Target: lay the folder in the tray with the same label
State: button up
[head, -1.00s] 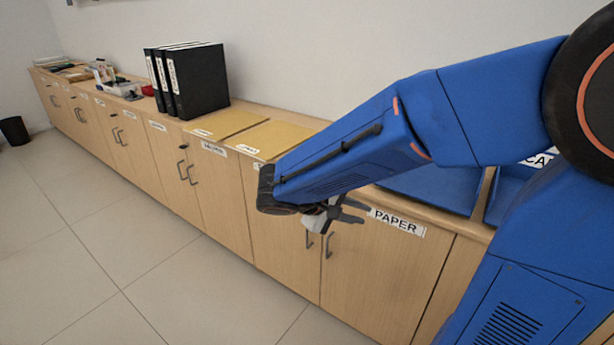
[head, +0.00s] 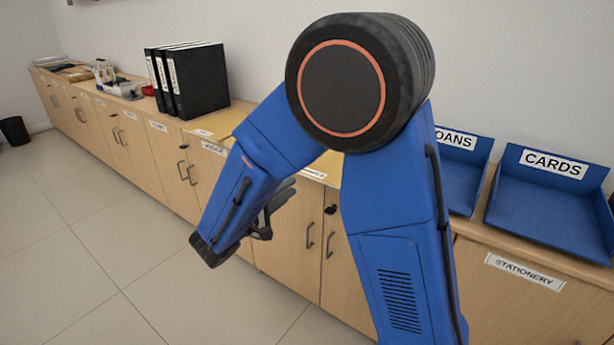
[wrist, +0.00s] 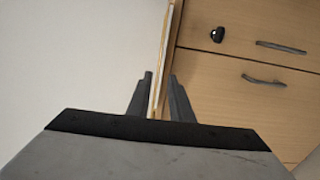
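A yellow folder (head: 215,122) lies flat on the counter beside the black binders, partly behind my arm. A second yellow folder (head: 314,172) lies to its right, mostly hidden by my arm. Their white labels are too small to read. Blue trays stand at the right: one (head: 463,185), partly hidden, shows "OANS", and the other (head: 550,212) reads "CARDS". My gripper (head: 270,212) is in front of the counter edge near the folders. In the wrist view my gripper (wrist: 160,76) is open, its fingers either side of a thin tan edge; I cannot tell whether it touches.
Black binders (head: 188,80) stand upright at the left of the folders. Small items and a white container (head: 120,86) are farther left on the counter. Cabinet doors with handles and label strips, one reading "STATIONERY" (head: 525,272), run below. The floor in front is clear.

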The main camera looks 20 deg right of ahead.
aim_at(307, 176)
jog(key=shift+x, duration=4.15)
jog(key=shift+c, duration=0.4)
grip_shut()
jog(key=shift+r, duration=0.1)
notch_tip(307, 176, up, 2)
jog(key=shift+r, duration=0.15)
